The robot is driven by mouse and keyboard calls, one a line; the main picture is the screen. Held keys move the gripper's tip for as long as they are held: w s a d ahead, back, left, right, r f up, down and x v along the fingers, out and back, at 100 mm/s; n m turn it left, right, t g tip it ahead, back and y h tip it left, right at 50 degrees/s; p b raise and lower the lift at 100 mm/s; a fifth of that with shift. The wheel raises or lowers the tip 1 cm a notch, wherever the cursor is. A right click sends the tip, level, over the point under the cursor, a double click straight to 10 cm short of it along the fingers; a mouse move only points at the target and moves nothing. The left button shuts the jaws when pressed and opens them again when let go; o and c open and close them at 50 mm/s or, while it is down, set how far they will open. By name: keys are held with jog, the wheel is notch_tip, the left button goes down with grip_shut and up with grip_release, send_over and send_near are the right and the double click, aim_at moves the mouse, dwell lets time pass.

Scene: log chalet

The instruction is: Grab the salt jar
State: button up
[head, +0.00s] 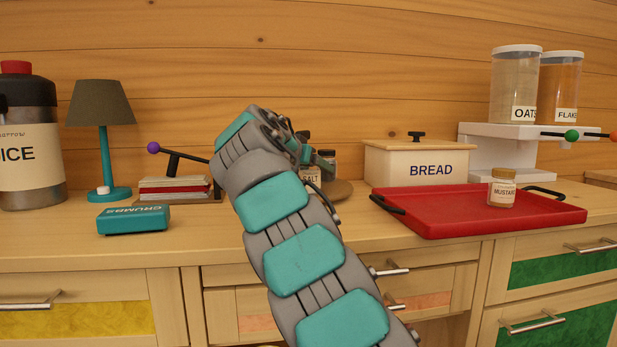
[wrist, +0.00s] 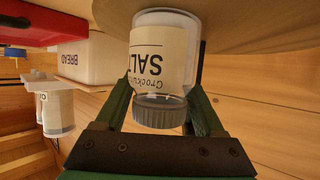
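The salt jar (wrist: 160,60), clear glass with a cream label and a grey lid, fills the middle of the wrist view, upside down there. It stands on a round wooden board (wrist: 245,22). My gripper (wrist: 162,88) has one finger on each side of the jar near its lid end. The fingers are spread, and I cannot make out firm contact. In the head view my arm partly hides the salt jar (head: 311,176), whose label shows just behind my wrist.
Another dark-topped jar (head: 328,157) stands close behind the salt. The bread box (head: 418,163) and a red tray (head: 470,222) with a mustard jar (head: 502,190) are to the right. A lamp (head: 103,120), books (head: 174,188) and a crumbs box (head: 133,218) are left.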

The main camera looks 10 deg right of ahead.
grip_shut()
dwell(0.3)
jog(key=shift+r, duration=0.1)
